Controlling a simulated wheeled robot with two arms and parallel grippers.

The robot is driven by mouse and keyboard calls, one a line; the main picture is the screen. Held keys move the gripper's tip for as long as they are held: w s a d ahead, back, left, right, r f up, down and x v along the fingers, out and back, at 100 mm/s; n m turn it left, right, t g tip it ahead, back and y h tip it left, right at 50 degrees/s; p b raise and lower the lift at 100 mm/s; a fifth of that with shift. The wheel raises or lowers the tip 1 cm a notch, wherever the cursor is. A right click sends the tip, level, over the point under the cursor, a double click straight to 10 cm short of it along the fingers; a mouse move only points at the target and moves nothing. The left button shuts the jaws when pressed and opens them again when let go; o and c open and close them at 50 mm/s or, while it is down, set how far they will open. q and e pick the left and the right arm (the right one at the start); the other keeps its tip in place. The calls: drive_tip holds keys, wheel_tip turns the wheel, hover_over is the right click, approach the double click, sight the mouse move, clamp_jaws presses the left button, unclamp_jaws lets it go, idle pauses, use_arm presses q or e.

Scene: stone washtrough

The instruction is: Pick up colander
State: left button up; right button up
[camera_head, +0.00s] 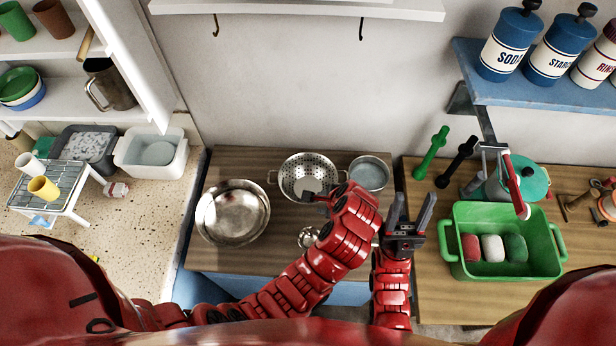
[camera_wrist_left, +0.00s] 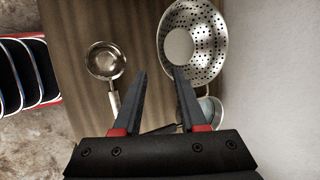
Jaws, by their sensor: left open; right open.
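The colander (camera_head: 318,166) is a perforated metal bowl with a side handle. It sits upright on the brown wooden counter, near the wall, and also shows at the upper right of the left wrist view (camera_wrist_left: 207,28). Its near right part is hidden by my left arm in the head view. My left gripper (camera_head: 312,197) is above the colander's near edge, mostly hidden by its wrist. In the left wrist view it is open and empty (camera_wrist_left: 160,73), with one fingertip near the colander's rim. My right gripper (camera_head: 412,208) is open and empty, right of the colander.
A large steel bowl (camera_head: 232,212) stands left of the colander, and a grey pot (camera_head: 369,171) stands to its right. A small ladle (camera_wrist_left: 105,62) lies in front. A green tub (camera_head: 541,254) with coloured blocks stands on the right counter, below a blue shelf (camera_head: 550,85).

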use_arm(q)
drive_tip(key=b+x, duration=0.8)
drive_tip(key=x, duration=0.3)
drive_tip(key=shift+s+f, duration=0.1)
drive_tip(key=shift+f, duration=0.05)
drive_tip(key=shift+w+a+f+b, duration=0.25)
drive_tip(key=shift+f+b, duration=0.1)
drive_tip(key=shift+b, duration=0.1)
drive_tip(key=b+x, duration=0.4)
drive_tip(key=x, duration=0.1)
drive_tip(key=shift+d+b, duration=0.15)
drive_tip(key=shift+b, duration=0.25)
drive_tip(key=shift+w+r, duration=0.1)
drive_tip(key=shift+c, duration=0.3)
clamp_jaws()
